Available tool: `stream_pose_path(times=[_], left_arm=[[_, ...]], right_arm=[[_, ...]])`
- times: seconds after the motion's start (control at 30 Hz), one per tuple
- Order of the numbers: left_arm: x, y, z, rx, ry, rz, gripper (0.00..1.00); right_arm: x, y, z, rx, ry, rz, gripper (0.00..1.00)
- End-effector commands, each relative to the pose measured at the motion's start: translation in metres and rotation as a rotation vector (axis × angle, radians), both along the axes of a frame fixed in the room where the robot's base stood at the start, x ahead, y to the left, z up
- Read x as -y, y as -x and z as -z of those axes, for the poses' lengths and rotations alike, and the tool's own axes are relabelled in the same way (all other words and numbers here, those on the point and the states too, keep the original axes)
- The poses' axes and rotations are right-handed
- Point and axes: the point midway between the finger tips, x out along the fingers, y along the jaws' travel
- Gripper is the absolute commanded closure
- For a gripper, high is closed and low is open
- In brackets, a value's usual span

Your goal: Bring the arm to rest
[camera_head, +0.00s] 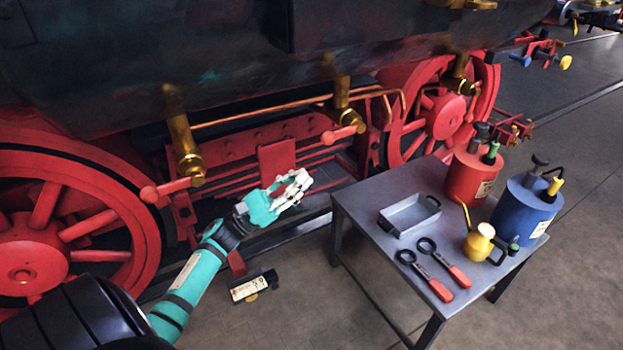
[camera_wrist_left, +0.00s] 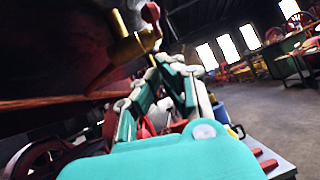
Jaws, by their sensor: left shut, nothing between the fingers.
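My left arm, teal with dark joints, reaches in from the lower left in the head view. Its left gripper (camera_head: 301,180) is held in the air in front of the locomotive's red frame, left of the grey table. Its pale fingers are shut with nothing between them. In the left wrist view the fingers of the left gripper (camera_wrist_left: 160,72) come together below a brass fitting (camera_wrist_left: 135,43). My right gripper is not in view.
The locomotive's red wheels (camera_head: 40,238) and brass fittings (camera_head: 187,152) are close behind and left of the arm. The grey table (camera_head: 370,215) bears a tray (camera_head: 409,216), two wrenches (camera_head: 437,270), a red can (camera_head: 470,178), a blue can (camera_head: 524,208) and a yellow oiler (camera_head: 478,243).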

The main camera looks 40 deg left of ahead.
Motion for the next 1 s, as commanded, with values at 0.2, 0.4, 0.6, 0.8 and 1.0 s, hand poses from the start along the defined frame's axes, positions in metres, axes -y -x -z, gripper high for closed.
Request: stream_pose_path(times=[0.2, 0.4, 0.6, 0.8, 1.0], left_arm=[[-0.019, 0.031, 0.026, 0.0, 0.0, 0.0, 1.0], [-0.027, 0.043, 0.034, 0.002, 0.001, 0.0, 1.0], [-0.028, 0.045, 0.034, 0.001, 0.002, 0.001, 1.0], [-0.036, 0.032, 0.072, -0.16, 0.196, 0.006, 1.0], [-0.043, 0.02, 0.207, -0.61, 0.822, -0.011, 1.0]], right_arm=[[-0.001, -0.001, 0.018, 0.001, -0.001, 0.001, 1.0], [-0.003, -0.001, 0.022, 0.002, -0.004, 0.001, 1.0], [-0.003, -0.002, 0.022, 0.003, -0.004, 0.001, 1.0], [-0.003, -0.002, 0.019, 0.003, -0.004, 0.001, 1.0], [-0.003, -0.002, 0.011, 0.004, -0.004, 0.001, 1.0]])
